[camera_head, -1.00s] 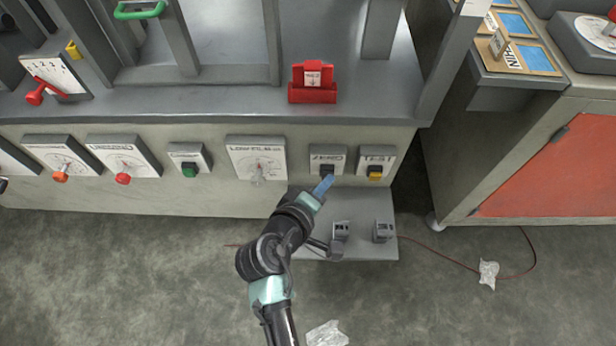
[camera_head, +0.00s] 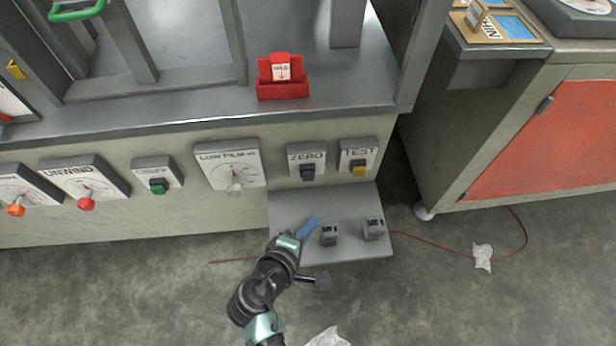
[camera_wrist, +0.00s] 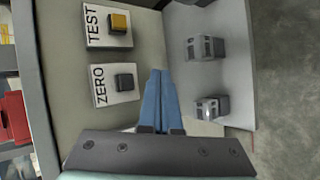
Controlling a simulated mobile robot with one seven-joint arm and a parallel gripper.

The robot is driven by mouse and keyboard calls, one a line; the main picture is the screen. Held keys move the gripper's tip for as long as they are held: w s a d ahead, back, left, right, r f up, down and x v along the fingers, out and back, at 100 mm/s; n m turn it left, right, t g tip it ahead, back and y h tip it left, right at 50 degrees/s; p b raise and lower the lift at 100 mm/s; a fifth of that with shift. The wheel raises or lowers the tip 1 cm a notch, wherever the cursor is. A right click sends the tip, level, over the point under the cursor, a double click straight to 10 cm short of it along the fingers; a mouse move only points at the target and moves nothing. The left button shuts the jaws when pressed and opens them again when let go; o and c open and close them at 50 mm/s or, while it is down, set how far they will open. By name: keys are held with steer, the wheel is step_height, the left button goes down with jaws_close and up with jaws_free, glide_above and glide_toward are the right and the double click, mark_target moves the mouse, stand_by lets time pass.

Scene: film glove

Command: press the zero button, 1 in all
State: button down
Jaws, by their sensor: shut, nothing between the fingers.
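The zero button (camera_head: 307,172) is a dark square button on a plate labelled ZERO, on the front panel of the grey machine. It also shows in the wrist view (camera_wrist: 125,82), left of my fingertips. My gripper (camera_head: 312,222) is shut and empty, with blue fingers. It is below the zero button and clear of it in the head view, over the low grey shelf. In the wrist view my gripper (camera_wrist: 160,76) points along the panel, with its fingers together.
The TEST plate with a yellow button (camera_head: 358,168) is right of ZERO. The low film dial (camera_head: 234,188) is to its left. Two small grey blocks (camera_head: 329,235) (camera_head: 373,229) stand on the shelf (camera_head: 290,205). A red holder (camera_head: 283,90) sits on the ledge above.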

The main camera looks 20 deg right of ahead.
mark_target(308, 177)
steer(key=w+d+b, duration=0.2)
steer(key=w+b, duration=0.1)
steer(key=w, duration=0.4)
steer(key=shift+w, duration=0.35)
steer(key=shift+w+d, duration=0.15)
stand_by(1.6)
steer(key=shift+w, duration=0.3)
steer(key=shift+w+d, duration=0.2)
steer(key=shift+w, duration=0.2)
stand_by(0.7)
steer(key=shift+s+a+p, duration=0.3)
steer(key=shift+s+p, duration=0.2)
steer(key=shift+s, duration=0.35)
